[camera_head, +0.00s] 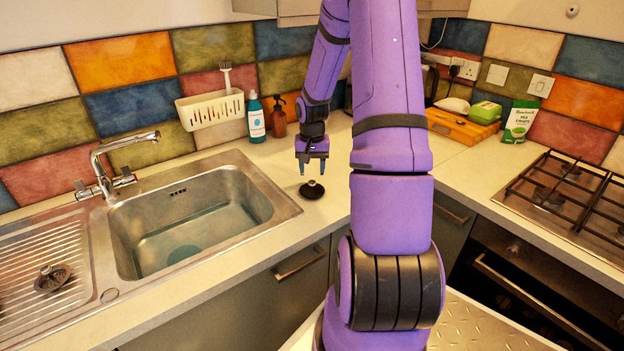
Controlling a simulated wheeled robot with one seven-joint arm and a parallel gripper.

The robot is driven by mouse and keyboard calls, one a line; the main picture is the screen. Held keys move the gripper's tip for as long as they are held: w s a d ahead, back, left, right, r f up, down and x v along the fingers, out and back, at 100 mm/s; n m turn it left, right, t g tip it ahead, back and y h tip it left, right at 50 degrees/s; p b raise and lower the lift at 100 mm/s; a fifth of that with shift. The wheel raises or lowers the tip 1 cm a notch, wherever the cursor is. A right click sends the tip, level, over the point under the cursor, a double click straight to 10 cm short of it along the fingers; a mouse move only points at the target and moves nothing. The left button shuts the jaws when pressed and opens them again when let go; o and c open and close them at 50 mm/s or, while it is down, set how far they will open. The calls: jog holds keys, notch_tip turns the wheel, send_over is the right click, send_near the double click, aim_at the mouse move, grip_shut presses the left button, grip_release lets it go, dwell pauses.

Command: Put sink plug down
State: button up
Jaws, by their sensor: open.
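A black sink plug with a small metal knob (312,190) lies on the pale worktop just right of the sink. My gripper (312,168) is open and points down a little above the plug, apart from it, with nothing between its fingers. A second dark round plug or strainer with a metal knob (51,279) lies on the ribbed drainer at the left. The metal sink (283,206) has a bluish round patch at the bottom of its basin.
The tap (107,165) stands behind the basin. Teal (256,120) and brown (278,118) bottles stand against the tiled wall near a white rack (210,109). A gas hob (570,195) is at the right. My arm hides part of the worktop.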

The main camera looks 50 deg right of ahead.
aim_at(312, 182)
jog(key=s+a+r+n+t+h, duration=0.1)
jog(key=a+r+n, duration=0.1)
jog(key=a+r, duration=0.75)
jog(key=s+a+r+n+t+h, duration=0.1)
jog(key=s+a+r+n, duration=0.1)
jog(key=a+r, duration=0.8)
jog(key=s+a+r+n+t+y, duration=0.1)
jog(key=s+a+r+n, duration=0.2)
jog(key=s+a+r, duration=0.2)
jog(key=s+a+r+n+t+y, duration=0.1)
jog(key=s+a+r, duration=0.4)
jog(key=s, duration=0.5)
jog(key=shift+s+a+r+n+t, duration=0.3)
jog(key=shift+a+n+t, duration=0.3)
jog(key=shift+a+n, duration=0.3)
